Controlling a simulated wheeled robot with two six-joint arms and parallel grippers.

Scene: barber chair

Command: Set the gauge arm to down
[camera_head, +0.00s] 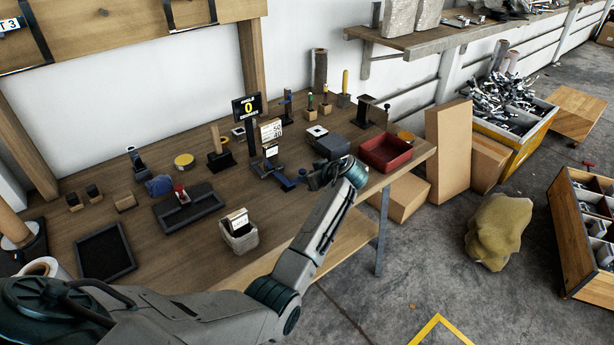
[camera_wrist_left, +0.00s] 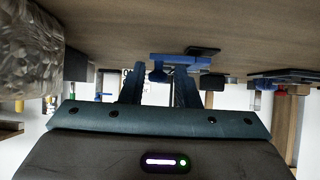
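In the head view, a gauge stands on the bench with a white number card (camera_head: 271,130) and a dark base (camera_head: 262,168). A blue part (camera_head: 285,181), likely its arm, lies low beside it, pointing toward my left gripper (camera_head: 314,179). In the upside-down left wrist view, the blue part (camera_wrist_left: 172,62) shows just beyond the fingertips. My left gripper (camera_wrist_left: 158,88) has its fingers apart, with a pale card seen in the gap behind. I see nothing held; contact with the blue part cannot be told. My right gripper is not in view.
A red tray (camera_head: 386,152) and a dark grey box (camera_head: 332,146) stand close to the gripper. A display reading 0 (camera_head: 247,107) stands behind the gauge. A container with cards (camera_head: 239,232) sits near the bench's front edge. Small holders and trays fill the left side.

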